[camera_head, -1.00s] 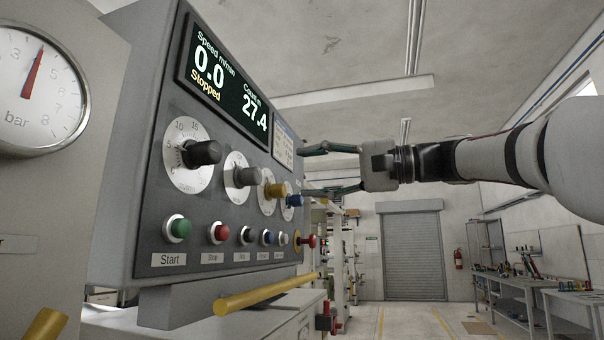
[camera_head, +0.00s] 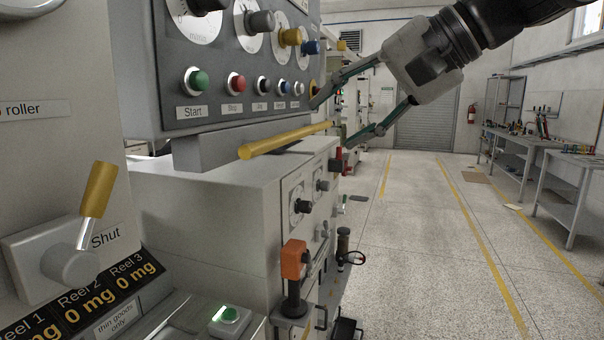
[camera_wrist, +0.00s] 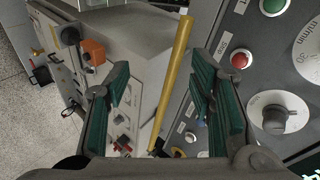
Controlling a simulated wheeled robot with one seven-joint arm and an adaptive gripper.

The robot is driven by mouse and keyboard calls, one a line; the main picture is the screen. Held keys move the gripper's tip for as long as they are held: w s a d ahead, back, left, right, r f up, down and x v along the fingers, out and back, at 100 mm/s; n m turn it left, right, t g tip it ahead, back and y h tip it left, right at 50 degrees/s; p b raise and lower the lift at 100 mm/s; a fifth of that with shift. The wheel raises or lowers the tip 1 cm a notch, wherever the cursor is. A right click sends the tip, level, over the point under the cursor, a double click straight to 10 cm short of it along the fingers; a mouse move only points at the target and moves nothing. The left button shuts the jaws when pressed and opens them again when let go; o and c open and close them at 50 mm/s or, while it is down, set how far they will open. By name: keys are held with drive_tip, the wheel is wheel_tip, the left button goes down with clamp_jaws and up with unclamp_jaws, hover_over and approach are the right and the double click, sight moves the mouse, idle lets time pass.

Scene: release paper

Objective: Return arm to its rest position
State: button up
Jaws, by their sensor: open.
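My gripper (camera_head: 325,122) is open, at the upper right of the head view, beside the right end of the control panel (camera_head: 240,118). Its fingers point left and down toward the panel. In the wrist view, the two green-padded fingers (camera_wrist: 158,105) stand apart with nothing held between them. A yellow bar (camera_head: 285,142) runs below the panel; in the wrist view (camera_wrist: 176,75) it shows between the fingers, and I cannot tell how far away it is. My arm reaches in from the upper right.
The panel carries a green Start button (camera_head: 196,80), a red button (camera_head: 236,83) and dials. Below are an orange-headed part (camera_head: 294,260) and a yellow-handled lever (camera_head: 97,190) beside a "Shut" label. A workbench (camera_head: 560,165) stands at right. The middle floor is open.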

drive_tip(key=s+d+f+n+h+p, duration=0.1)
drive_tip(key=s+d+f+h+p, duration=0.1)
drive_tip(key=s+f, duration=0.4)
drive_tip(key=s+d+f+n+g+h+p, duration=0.1)
drive_tip(key=s+d+f+h+p, duration=0.1)
drive_tip(key=s+d+f+h, duration=0.2)
drive_tip(key=s+d+f+n+h+p, duration=0.1)
drive_tip(key=s+d+f+h+p, duration=0.1)
drive_tip(key=s+d+f, duration=0.5)
drive_tip(key=s+f+h, duration=0.1)
drive_tip(key=s+f, duration=0.2)
drive_tip(key=s, duration=0.3)
drive_tip(key=shift+s+d+g, duration=0.25)
drive_tip(key=shift+s+g, duration=0.1)
drive_tip(key=shift+g, duration=0.05)
drive_tip(key=shift+r, duration=0.1)
